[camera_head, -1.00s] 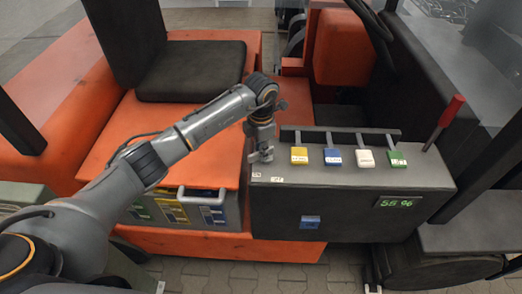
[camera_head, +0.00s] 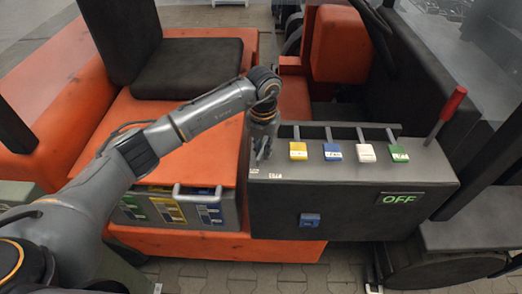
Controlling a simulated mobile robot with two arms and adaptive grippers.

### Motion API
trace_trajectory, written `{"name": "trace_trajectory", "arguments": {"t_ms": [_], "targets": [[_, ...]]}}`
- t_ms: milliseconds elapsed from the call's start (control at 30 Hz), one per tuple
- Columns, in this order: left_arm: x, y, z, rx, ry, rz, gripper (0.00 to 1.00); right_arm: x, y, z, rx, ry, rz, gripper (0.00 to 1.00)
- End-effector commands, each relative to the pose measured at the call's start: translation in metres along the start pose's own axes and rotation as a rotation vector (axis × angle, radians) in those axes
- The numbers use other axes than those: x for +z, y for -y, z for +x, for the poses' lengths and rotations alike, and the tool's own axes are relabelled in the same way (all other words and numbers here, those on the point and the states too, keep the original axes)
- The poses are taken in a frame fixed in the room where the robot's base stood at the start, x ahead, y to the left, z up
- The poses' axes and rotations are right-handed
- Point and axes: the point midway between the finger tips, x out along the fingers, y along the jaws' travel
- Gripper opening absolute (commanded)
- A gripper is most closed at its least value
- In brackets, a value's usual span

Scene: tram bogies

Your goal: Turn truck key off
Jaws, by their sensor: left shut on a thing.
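The truck's dark control box (camera_head: 350,205) stands right of centre, and its green display (camera_head: 398,199) reads OFF. My left arm comes in from the left across the orange truck body. My left gripper (camera_head: 263,151) points down at the box's left top edge and is shut on the truck key there. The key is hidden by the fingers, so its angle cannot be told. Small white labels (camera_head: 275,176) lie just in front of the gripper. My right gripper is not in view.
A red-handled lever (camera_head: 452,103) rises at the right end. A black seat (camera_head: 190,69) is behind my arm. A drawer with coloured cases (camera_head: 168,208) is below it.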

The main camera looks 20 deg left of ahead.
Motion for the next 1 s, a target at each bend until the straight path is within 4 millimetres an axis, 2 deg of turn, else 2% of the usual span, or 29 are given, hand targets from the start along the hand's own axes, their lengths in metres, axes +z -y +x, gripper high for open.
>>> {"name": "trace_trajectory", "arguments": {"t_ms": [200, 433, 1000], "targets": [[0.0012, 0.0036, 0.0001, -0.001, 0.003, -0.167, 0.00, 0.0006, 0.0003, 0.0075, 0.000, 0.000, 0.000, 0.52], [0.0020, 0.0060, -0.0007, 0.000, 0.004, -0.286, 0.00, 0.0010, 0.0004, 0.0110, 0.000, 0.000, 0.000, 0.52], [0.0027, 0.0075, -0.0017, -0.002, 0.004, -0.354, 0.00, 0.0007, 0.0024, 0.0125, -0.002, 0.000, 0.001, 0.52]]}}
